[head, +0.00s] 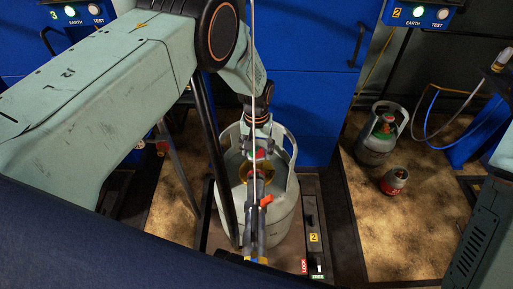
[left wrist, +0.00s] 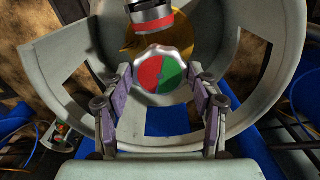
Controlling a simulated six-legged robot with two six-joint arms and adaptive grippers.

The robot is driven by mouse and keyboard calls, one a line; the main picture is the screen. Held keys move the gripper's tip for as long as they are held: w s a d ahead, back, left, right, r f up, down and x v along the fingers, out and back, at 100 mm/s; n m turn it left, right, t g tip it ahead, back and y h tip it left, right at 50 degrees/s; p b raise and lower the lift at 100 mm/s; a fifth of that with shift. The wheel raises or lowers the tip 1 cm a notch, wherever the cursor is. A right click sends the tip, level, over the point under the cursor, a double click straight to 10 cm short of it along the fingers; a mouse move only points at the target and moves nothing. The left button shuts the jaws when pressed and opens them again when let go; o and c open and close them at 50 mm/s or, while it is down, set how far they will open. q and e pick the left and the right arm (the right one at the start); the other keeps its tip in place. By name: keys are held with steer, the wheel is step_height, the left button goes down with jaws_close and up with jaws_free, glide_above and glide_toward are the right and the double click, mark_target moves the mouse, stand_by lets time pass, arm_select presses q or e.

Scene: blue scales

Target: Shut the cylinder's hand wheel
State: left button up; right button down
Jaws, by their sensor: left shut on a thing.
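The grey gas cylinder (head: 282,222) stands upright on a scale platform, with an open collar around its top. Its hand wheel (left wrist: 165,73) shows in the left wrist view as a pale scalloped knob with a red and green face. My left gripper (left wrist: 163,88) is shut on the wheel, with one purple-padded finger at each side. In the head view my left gripper (head: 257,135) reaches down inside the collar and hides most of the wheel. A brass-coloured part and a red-banded connector (left wrist: 152,14) lie just beyond the wheel. My right gripper is not in view.
A hose fitting with an orange lever (head: 266,201) hangs in front of the cylinder. A LOCK/FREE lever strip (head: 312,225) runs along the scale's right side. Two small cylinders (head: 376,150) (head: 394,181) stand on the floor to the right. Blue cabinets (head: 305,100) stand behind.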

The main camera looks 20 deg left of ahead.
arm_select(q)
steer(key=m, duration=0.6)
steer(key=shift+p, duration=0.3)
steer(key=m, duration=0.7)
steer(key=shift+a, duration=0.1)
steer(key=shift+m, duration=0.3)
steer(key=o, duration=1.2)
steer(key=shift+c, duration=0.2)
steer(key=shift+r, duration=0.1)
